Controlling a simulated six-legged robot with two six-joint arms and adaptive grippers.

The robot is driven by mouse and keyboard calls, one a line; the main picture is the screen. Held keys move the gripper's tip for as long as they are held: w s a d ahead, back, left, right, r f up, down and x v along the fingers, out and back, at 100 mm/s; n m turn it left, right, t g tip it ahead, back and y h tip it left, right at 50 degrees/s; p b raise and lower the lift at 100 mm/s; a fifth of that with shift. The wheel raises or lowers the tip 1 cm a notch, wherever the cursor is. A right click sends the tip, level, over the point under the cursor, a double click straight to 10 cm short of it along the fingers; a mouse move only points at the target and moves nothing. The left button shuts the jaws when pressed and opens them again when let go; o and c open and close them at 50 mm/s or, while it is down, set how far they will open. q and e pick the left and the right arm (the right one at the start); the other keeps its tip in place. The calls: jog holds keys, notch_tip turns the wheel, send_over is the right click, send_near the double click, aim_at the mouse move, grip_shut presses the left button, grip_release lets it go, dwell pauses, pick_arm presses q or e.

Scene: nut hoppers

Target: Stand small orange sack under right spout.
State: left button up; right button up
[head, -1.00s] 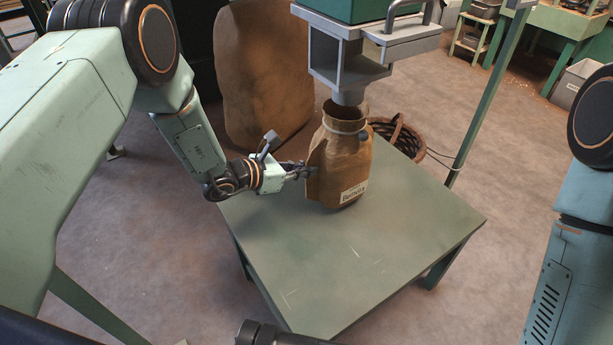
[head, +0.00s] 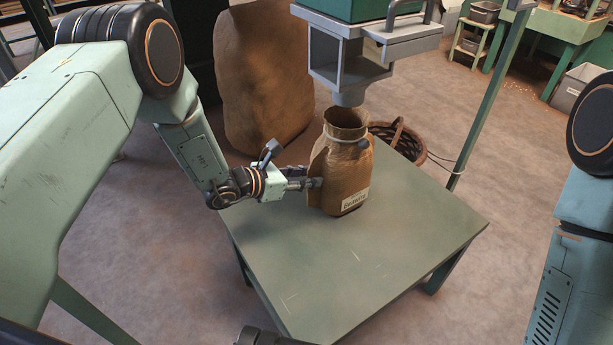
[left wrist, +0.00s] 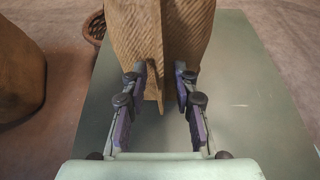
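The small orange-brown sack (head: 347,165) stands upright and open-mouthed on the green table (head: 385,250), with a pale label low on its front. A grey spout (head: 350,97) hangs just above and slightly behind its mouth. My left gripper (head: 308,181) is at the sack's left side. In the left wrist view its fingers (left wrist: 161,82) stand apart, one on each side of the sack's protruding side seam (left wrist: 152,95), with a gap visible. The sack's top is outside that view. My right arm shows at the right edge; its gripper is out of view.
A large brown sack (head: 262,85) stands behind the table on the left. A wicker basket (head: 408,143) is behind the table on the right. A green post (head: 490,100) rises near the table's right side. The table's front is clear.

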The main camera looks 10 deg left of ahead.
pick_arm(q)
jog(key=p+v, duration=0.5)
jog(key=v, duration=0.7)
jog(key=shift+r, duration=0.2)
dwell(1.0)
